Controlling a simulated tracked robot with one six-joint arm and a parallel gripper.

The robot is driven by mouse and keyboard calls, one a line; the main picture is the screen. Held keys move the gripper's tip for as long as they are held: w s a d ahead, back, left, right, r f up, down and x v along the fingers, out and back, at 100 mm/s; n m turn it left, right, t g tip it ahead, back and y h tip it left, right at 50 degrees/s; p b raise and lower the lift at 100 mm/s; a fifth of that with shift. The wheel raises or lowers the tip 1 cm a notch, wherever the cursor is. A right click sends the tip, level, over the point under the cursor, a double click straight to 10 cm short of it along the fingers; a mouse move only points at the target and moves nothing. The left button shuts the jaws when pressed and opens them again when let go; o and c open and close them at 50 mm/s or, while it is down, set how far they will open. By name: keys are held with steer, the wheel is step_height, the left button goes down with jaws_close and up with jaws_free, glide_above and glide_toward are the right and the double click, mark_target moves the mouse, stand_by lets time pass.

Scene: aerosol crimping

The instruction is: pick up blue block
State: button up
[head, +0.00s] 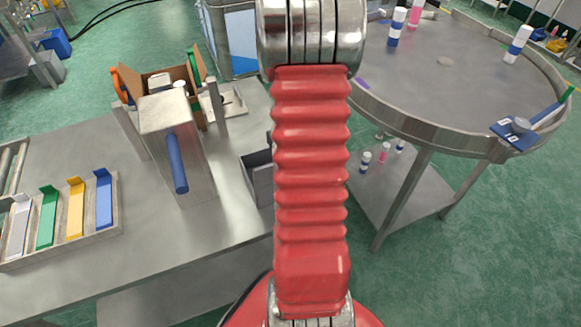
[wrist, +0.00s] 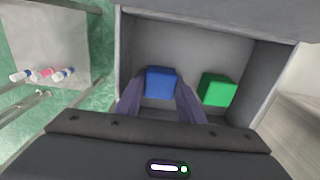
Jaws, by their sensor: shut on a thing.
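The blue block (wrist: 160,82) lies inside a grey open bin, in its left half as the wrist view shows it. My gripper (wrist: 160,98) reaches down into the bin with its two dark fingers on either side of the blue block, shut on it. The fingers cover the block's lower left and right edges. I cannot tell whether the block is clear of the bin floor. In the head view my red arm hides the gripper and the block.
A green block (wrist: 217,90) sits in the same grey bin (wrist: 268,68), right of the blue one. In the head view the bin (head: 258,178) stands at the right edge of a steel table (head: 150,235). A round steel table (head: 450,90) stands to the right.

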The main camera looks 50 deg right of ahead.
steer(key=shift+c, duration=1.1)
steer(key=shift+r, duration=0.1)
step_height(320, 180, up, 10)
steer(key=shift+f, duration=0.1)
